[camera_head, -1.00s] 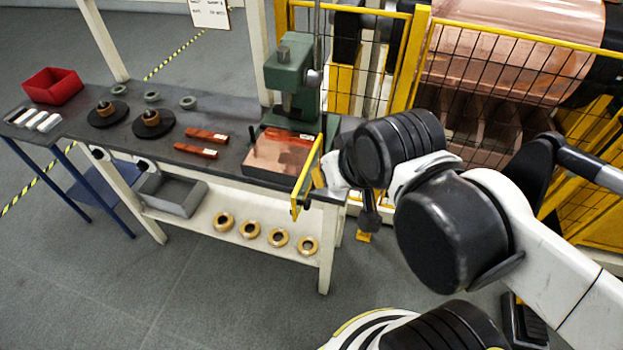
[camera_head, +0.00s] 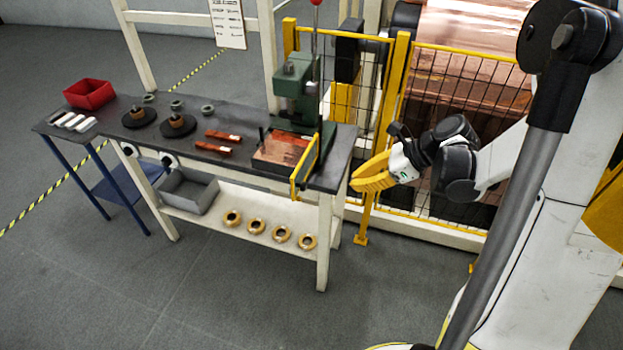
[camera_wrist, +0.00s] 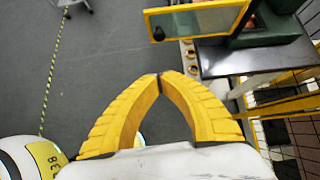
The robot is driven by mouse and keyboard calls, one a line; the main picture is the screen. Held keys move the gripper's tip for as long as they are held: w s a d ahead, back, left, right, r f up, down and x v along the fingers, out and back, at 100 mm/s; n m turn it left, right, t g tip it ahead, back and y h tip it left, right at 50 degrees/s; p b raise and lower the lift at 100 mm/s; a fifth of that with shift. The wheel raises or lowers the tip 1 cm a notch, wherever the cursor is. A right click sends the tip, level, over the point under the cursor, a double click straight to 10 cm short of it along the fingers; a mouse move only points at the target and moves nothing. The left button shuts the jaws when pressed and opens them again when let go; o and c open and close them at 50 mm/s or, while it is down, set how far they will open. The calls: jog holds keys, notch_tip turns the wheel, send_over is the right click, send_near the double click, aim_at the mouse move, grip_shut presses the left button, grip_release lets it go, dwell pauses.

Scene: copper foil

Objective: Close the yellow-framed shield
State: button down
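The yellow-framed shield (camera_head: 305,166) stands at the right end of the workbench beside the green press (camera_head: 297,92). It is seen nearly edge-on and juts out past the bench's front edge, swung away from the press. In the wrist view the shield (camera_wrist: 196,20) shows a clear panel in a yellow frame at the top, with a dark knob at its lower left corner. My gripper (camera_head: 356,184) has yellow fingers and is to the right of the shield, apart from it. In the wrist view my gripper's fingertips (camera_wrist: 161,77) meet with nothing between them.
The floor in front of the bench is clear.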

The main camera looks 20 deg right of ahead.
jog(key=w+a+r+b+x, duration=0.1)
jog(key=r+b+x, duration=0.1)
jog(key=x, duration=1.1)
jog(key=shift+a+b, duration=0.25)
jog(key=shift+b, duration=0.65)
jog(key=shift+w, duration=0.15)
